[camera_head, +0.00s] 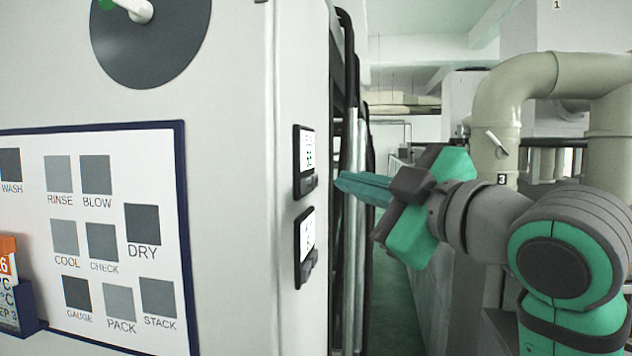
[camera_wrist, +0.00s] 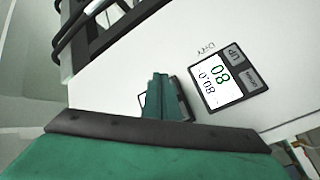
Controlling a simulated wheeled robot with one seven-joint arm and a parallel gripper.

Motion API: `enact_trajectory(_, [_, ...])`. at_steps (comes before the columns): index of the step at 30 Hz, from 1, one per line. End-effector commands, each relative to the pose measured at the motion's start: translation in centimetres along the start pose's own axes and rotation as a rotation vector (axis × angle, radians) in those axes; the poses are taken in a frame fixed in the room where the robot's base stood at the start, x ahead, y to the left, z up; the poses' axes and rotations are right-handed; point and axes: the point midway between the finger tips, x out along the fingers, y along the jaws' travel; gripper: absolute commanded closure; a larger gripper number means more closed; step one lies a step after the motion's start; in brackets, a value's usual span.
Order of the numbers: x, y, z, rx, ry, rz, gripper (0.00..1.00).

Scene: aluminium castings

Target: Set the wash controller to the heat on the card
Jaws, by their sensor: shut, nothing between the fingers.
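Two small black controllers are on the cabinet's side face in the head view: an upper one (camera_head: 304,160) and a lower one (camera_head: 305,248), their screens too oblique to read. My gripper (camera_head: 342,183) is shut and empty, beside the upper controller; contact cannot be told. An orange-topped card (camera_head: 8,285) is cut off at the left edge; only part of its text shows.
A blue-framed board (camera_head: 123,240) with grey squares labelled WASH, RINSE, DRY and others is on the cabinet (camera_head: 235,90) front. A dark disc (camera_head: 150,50) with a white handle is above. Dark bars and pipes stand right of the controllers. A green aisle floor (camera_head: 393,290) lies beyond.

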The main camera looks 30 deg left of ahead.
Motion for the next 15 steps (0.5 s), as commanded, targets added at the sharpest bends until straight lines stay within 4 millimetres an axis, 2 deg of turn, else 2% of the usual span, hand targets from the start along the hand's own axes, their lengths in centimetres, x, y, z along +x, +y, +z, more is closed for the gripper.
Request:
enact_trajectory(6, [0.72,-0.54,-0.54,0.000,0.000,0.000,1.00])
enact_trajectory(15, [0.78,-0.58,-0.56,0.000,0.000,0.000,1.00])
